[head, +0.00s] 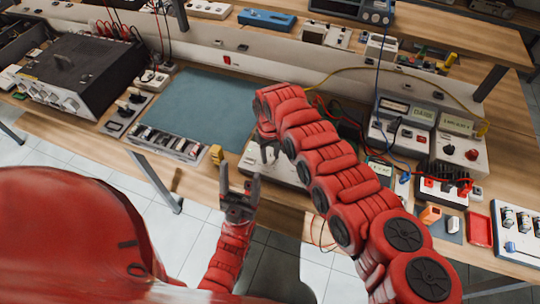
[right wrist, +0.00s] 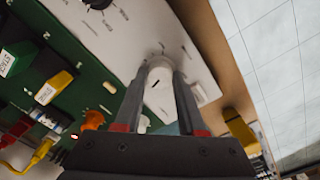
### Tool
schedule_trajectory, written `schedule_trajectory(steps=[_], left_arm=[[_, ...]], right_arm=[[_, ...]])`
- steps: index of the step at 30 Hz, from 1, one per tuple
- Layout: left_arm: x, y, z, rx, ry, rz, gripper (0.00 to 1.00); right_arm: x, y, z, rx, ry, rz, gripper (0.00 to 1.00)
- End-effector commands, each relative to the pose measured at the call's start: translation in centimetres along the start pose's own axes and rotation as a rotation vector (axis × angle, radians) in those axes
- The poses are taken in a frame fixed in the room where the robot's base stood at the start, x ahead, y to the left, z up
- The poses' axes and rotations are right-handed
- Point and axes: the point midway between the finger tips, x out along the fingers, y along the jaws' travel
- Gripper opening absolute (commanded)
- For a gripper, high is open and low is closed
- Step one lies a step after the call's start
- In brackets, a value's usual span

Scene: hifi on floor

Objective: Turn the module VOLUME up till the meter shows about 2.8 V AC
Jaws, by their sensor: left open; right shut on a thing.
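My right gripper (head: 268,152) reaches down onto a pale module (head: 252,176) at the front of the bench. In the right wrist view its fingers are shut around a white round knob (right wrist: 159,90) with a dark pointer mark, on the module's pale panel (right wrist: 110,35). The panel's lettering is too blurred to read. A small meter with a pale display (head: 379,168) sits right of my right arm; its reading is not legible. My left gripper (head: 240,196) is open and empty in front of the bench edge.
A bench instrument with lit displays (head: 423,115) stands at the right, with leads (head: 345,70) running to it. A black amplifier (head: 78,72) is at the left. The teal mat (head: 195,105) is clear. A yellow block (head: 216,153) lies near the front edge.

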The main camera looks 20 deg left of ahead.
Motion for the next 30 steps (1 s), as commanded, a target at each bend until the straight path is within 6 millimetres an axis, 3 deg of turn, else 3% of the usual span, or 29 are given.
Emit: schedule_trajectory(steps=[4,12,13,18,30], left_arm=[[-0.4,0.0,0.1,0.000,0.000,0.000,0.69],[-0.3,0.0,0.1,0.000,0.000,0.000,0.69],[-0.3,0.0,0.1,0.000,0.000,0.000,0.69],[-0.3,0.0,0.1,0.000,0.000,0.000,0.69],[-0.6,0.0,0.1,0.000,0.000,0.000,0.69]], right_arm=[[0.0,0.0,-0.1,0.093,0.004,0.000,0.00],[-0.1,0.0,-0.1,0.103,0.003,0.001,0.00],[-0.1,0.0,-0.1,0.102,0.003,0.001,0.41],[-0.1,0.0,-0.1,0.101,0.001,0.001,0.69],[-0.8,0.0,-0.1,0.101,0.001,0.000,0.69]])
